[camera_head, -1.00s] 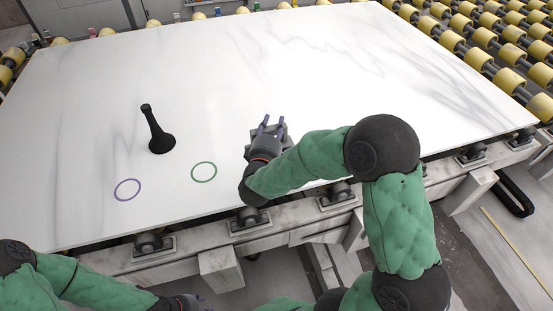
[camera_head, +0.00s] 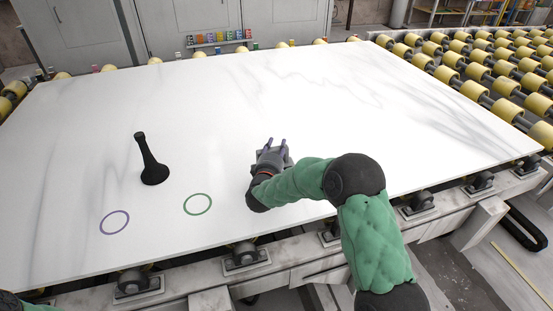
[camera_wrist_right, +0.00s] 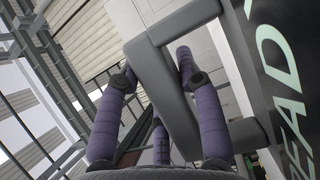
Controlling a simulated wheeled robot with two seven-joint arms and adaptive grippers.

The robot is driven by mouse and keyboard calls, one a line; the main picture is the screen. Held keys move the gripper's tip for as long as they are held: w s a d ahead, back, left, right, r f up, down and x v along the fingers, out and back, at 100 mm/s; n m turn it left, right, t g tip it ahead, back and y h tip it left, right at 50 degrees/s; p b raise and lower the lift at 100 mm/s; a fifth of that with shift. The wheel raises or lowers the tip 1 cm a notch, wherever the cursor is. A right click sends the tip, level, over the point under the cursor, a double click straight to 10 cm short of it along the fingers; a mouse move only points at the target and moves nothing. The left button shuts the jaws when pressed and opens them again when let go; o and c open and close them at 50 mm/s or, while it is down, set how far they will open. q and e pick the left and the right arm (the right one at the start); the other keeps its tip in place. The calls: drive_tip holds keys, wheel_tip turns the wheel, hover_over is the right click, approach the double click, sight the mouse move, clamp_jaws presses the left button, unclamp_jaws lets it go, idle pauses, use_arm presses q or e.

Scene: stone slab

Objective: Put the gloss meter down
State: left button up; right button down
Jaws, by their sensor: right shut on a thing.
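My right gripper (camera_head: 276,146) is over the white slab (camera_head: 330,110), right of the two rings, with its purple fingers pointing away from me. In the right wrist view the fingers (camera_wrist_right: 157,72) are shut on a grey bar-shaped part of the gloss meter (camera_wrist_right: 176,105). In the head view the meter is mostly hidden by the hand, and I cannot tell its height above the slab. A green ring (camera_head: 197,215) and a purple ring (camera_head: 114,234) are marked on the slab, both empty. My left gripper is out of view.
A black tapered object with a round base (camera_head: 154,173) stands on the slab behind the rings. Yellow rollers (camera_head: 475,90) lie to the right. A dark panel with light letters (camera_wrist_right: 285,85) fills the right of the wrist view. The slab's middle and far parts are clear.

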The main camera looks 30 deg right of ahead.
drive_tip(key=shift+w+d+f+b, duration=0.25)
drive_tip(key=shift+w+f+b, duration=0.05)
drive_tip(key=shift+f, duration=0.15)
wheel_tip(320, 180, down, 3)
drive_tip(key=shift+f+b, duration=0.1)
drive_tip(key=shift+b, duration=1.15)
drive_tip(key=c, duration=0.8)
unclamp_jaws()
drive_tip(key=shift+a, duration=0.1)
drive_tip(key=p+v, duration=0.4)
drive_tip(key=v, duration=0.6)
drive_tip(key=shift+s+a, duration=0.65)
drive_tip(key=shift+s, duration=0.1)
